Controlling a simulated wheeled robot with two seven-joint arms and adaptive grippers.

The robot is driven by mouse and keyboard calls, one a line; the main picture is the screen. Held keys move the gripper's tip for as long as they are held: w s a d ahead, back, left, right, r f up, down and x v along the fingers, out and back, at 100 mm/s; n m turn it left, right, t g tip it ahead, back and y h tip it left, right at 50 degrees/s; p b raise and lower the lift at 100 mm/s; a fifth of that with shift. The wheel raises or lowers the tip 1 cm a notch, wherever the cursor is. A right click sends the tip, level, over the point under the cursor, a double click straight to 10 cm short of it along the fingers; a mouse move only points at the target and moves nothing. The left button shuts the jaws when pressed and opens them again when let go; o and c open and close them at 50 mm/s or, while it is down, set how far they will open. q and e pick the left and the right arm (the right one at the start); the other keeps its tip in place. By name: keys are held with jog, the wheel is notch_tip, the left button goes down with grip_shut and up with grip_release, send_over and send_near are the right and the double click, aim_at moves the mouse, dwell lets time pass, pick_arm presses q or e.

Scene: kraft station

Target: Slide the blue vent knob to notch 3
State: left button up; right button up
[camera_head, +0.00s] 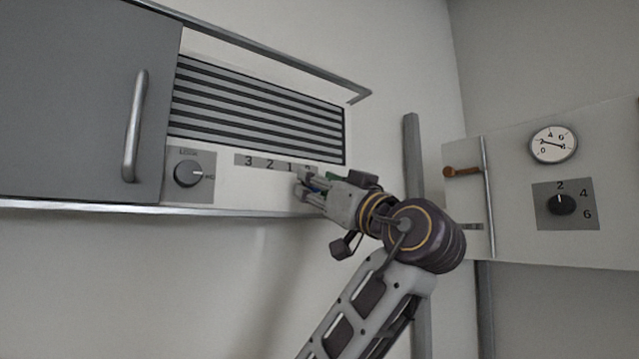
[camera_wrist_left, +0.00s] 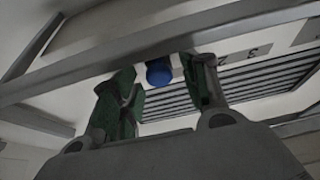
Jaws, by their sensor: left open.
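The blue vent knob (camera_wrist_left: 159,72) shows in the left wrist view between the two green-padded fingers of my open left gripper (camera_wrist_left: 163,75). I cannot tell whether either finger touches it. In the head view the left gripper (camera_head: 308,188) is at the right end of the number strip (camera_head: 266,162), below the vent, and mostly hides the knob. The strip reads 3, 2, 1 from left to right, with a last label partly covered by the gripper. The knob is at that right end, away from the 3. My right gripper is not in view.
The slatted vent (camera_head: 255,110) is above the strip. A black dial (camera_head: 188,173) and a cabdoor handle (camera_head: 134,125) are to the left. A metal ledge (camera_head: 150,207) runs below. A gauge (camera_head: 553,145) and another dial (camera_head: 562,204) are on the right panel.

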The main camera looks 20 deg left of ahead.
pick_arm(q)
jog(key=shift+c, duration=0.2)
grip_shut()
dwell(0.3)
